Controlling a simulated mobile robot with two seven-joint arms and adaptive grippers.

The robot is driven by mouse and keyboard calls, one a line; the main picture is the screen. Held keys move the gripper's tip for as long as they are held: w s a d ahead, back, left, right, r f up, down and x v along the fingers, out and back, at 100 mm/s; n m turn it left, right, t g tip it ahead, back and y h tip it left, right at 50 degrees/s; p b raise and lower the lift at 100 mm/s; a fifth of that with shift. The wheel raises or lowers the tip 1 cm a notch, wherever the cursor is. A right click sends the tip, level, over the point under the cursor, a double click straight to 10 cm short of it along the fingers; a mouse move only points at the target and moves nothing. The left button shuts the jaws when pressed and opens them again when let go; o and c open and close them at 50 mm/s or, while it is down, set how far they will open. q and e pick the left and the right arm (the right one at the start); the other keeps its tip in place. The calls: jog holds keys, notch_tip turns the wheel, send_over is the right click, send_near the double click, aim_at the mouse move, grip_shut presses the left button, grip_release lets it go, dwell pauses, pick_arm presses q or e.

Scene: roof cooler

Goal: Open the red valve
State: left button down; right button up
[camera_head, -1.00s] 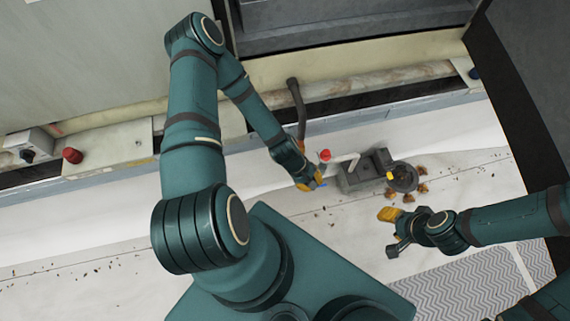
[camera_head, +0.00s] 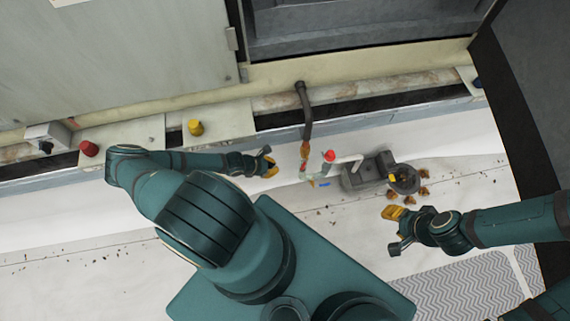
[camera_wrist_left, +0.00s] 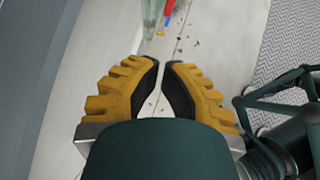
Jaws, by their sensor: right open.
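A red cap-like part (camera_head: 328,156) sits by a pale pipe and the grey pump-like unit (camera_head: 368,171). A red round knob (camera_head: 88,149) is on a pale wall box at the left. I cannot tell which is the valve. My left gripper (camera_head: 267,162) is empty, left of the red cap and apart from it. In the left wrist view its yellow fingertips (camera_wrist_left: 162,66) have a narrow gap, with a red and blue strip (camera_wrist_left: 169,10) ahead. My right gripper (camera_head: 393,226) is open and empty, below the grey unit.
A yellow knob (camera_head: 195,127) is on the wall box right of the red knob. A dark hose (camera_head: 303,105) hangs from the wall pipe (camera_head: 345,92) beside the red cap. The white floor (camera_head: 60,265) at lower left is clear apart from debris.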

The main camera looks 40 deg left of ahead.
aim_at(304, 163)
pick_arm(q)
jog(key=w+d+r+b+x, duration=0.1)
jog(key=b+x, duration=0.2)
jog(key=x, duration=0.9)
jog(key=shift+w+r+b, duration=0.2)
jog(key=shift+w+b, duration=0.1)
jog(key=shift+w, duration=0.1)
pick_arm(e)
jog(key=shift+s+a+f, duration=0.1)
jog(key=shift+s+f, duration=0.1)
jog(key=shift+f, duration=0.8)
jog(key=shift+s+f, duration=0.15)
jog(key=shift+f, duration=0.8)
jog(key=shift+f, duration=0.1)
